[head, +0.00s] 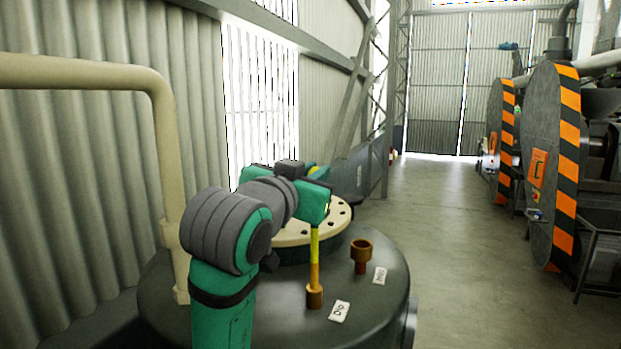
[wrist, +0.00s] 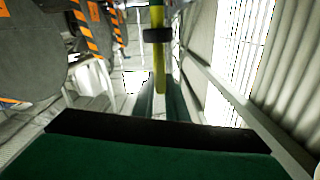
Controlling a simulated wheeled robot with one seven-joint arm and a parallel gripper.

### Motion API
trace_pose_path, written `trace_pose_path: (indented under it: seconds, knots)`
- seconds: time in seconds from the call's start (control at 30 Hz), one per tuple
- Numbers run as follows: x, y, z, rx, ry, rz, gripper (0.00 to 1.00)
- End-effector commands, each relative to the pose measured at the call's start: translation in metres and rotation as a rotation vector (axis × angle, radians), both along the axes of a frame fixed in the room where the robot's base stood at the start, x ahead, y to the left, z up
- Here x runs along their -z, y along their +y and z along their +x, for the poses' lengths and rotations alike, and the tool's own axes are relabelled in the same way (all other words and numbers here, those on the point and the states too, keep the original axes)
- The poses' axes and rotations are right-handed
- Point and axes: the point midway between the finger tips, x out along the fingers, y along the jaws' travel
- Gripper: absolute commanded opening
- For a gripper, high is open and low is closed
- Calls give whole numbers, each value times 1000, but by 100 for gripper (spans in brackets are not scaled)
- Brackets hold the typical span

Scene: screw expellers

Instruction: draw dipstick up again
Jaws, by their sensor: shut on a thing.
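The dipstick (head: 314,262) is a thin upright rod, yellow above and orange-brown lower down. Its lower end is inside a brown tube (head: 314,297) on top of the dark tank, beside a white label reading DIP (head: 339,311). My gripper (head: 316,208) is above this tube, shut on the dipstick's upper part. A small yellow bit shows above the green gripper body. In the wrist view the yellow rod (wrist: 160,75), with a black collar near the top, runs down to my gripper's dark green fingers (wrist: 160,104). The dipstick's lower tip is hidden in the tube.
A second, wider brown fitting (head: 361,252) with its own label (head: 380,275) stands to the right on the tank top (head: 385,300). A cream bolted flange (head: 338,222) lies behind my gripper. A cream pipe (head: 165,140) rises at the left. Striped machines (head: 553,165) stand far right across open floor.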

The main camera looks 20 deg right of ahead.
Motion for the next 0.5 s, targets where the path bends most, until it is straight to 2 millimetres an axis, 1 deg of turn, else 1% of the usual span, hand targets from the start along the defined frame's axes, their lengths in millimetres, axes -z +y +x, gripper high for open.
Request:
trace_pose_path:
  seconds: [0.03, 0.13, 0.17, 0.2, 0.23, 0.5]
  knots:
    - [1, 3, 3, -7, 2, -1, 0]
    - [1, 3, 3, -8, 3, 0, 0]
    - [1, 3, 3, -8, 4, 0, 17]
    - [2, 2, 3, -7, 3, 0, 27]
    - [2, 2, 3, -6, 4, 0, 29]
    - [2, -2, 1, 1, 3, 1, 29]
